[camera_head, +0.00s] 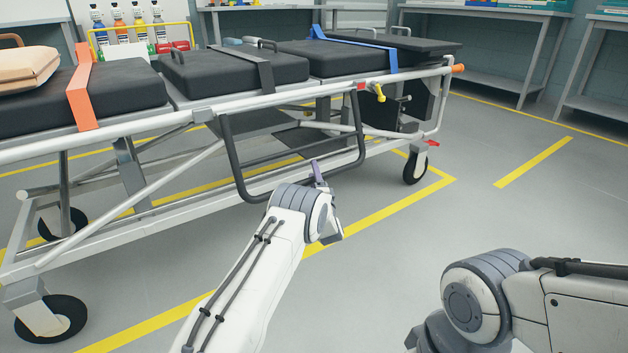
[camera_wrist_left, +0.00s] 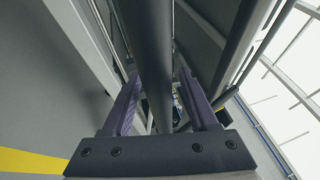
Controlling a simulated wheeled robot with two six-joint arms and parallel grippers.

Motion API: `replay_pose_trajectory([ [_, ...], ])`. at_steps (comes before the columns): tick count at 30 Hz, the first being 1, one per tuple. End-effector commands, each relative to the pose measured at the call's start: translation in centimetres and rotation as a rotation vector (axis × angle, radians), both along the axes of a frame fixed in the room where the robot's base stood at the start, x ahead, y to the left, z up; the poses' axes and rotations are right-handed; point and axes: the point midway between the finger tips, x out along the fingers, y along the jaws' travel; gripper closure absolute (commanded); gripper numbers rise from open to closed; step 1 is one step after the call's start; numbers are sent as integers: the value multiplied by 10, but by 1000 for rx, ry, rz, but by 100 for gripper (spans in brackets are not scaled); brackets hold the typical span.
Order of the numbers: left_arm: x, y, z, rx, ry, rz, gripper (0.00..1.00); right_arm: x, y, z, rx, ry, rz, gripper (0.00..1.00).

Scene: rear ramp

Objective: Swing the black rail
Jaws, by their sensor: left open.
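The black rail (camera_head: 232,155) is a U-shaped tube hanging down from the near side of the stretcher's white frame (camera_head: 130,125). My left gripper (camera_head: 317,173) is at the rail's lower bar, with one purple finger showing above the wrist. In the left wrist view, a thick black tube of the rail (camera_wrist_left: 153,50) runs between the two purple fingers of my open left gripper (camera_wrist_left: 159,78). Gaps show beside the tube. My right arm shows at the lower right of the head view, but its gripper is out of view.
The stretcher carries black cushions (camera_head: 235,70) with an orange strap (camera_head: 86,88) and a blue strap (camera_head: 355,41). Its wheels (camera_head: 415,167) stand on grey floor with yellow lines (camera_head: 535,162). Grey benches (camera_head: 490,50) line the back. Floor to the right is clear.

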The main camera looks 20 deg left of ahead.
Motion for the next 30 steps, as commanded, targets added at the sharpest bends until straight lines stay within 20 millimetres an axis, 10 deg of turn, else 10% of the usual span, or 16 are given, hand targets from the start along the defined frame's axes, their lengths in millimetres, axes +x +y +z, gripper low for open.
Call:
replay_pose_trajectory([
  [10,4,3,2,0,0,0,41,0,0,-2,0,0,0,50],
  [15,4,3,2,0,0,0,100,0,0,-2,0,0,0,50],
  [30,3,3,1,0,0,0,100,0,0,-2,0,0,0,50],
])
